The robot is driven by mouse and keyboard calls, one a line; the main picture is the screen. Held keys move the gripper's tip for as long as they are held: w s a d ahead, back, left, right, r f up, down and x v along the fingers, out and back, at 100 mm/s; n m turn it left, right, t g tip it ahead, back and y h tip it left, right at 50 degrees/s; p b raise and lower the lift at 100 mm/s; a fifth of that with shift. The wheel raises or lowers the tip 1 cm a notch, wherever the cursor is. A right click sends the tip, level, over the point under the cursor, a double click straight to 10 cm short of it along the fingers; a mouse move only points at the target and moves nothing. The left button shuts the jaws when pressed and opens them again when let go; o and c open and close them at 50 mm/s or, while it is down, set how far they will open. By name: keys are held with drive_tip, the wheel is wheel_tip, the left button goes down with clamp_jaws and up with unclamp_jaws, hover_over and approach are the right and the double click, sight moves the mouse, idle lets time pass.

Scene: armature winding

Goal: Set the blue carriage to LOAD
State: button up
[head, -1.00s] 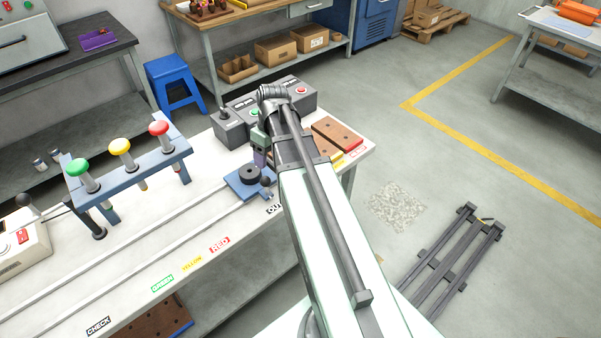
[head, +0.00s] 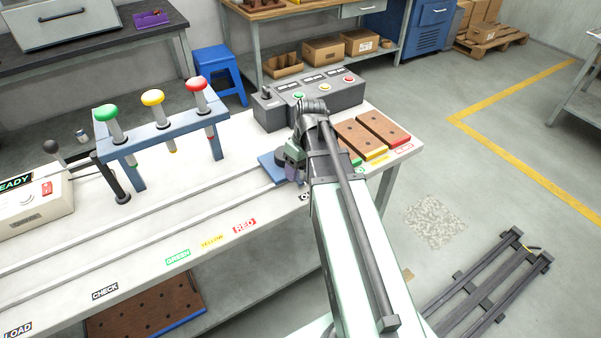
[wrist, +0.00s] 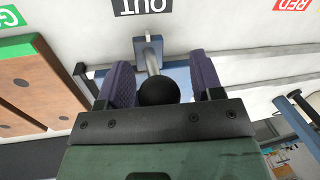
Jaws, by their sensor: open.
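The blue carriage (head: 270,165) stands at the right end of the rails (head: 150,213), by the OUT label (head: 305,196). My arm hides part of it. My gripper (head: 290,166) is at its right side. In the wrist view my gripper (wrist: 162,78) is open, with one purple finger on each side of the carriage's black ball knob (wrist: 158,91). The knob sits on a metal stem, and I cannot tell whether a finger touches it. The LOAD label (head: 17,329) is at the far left front of the bench.
A blue stand (head: 160,137) with green, yellow and red knobs stands behind the rails. A grey control box (head: 310,103) is behind the carriage. Brown boards (head: 372,137) lie right of my gripper. A cream READY box (head: 30,205) stands at left. The rails left of the carriage look clear.

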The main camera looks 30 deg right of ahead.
clamp_jaws()
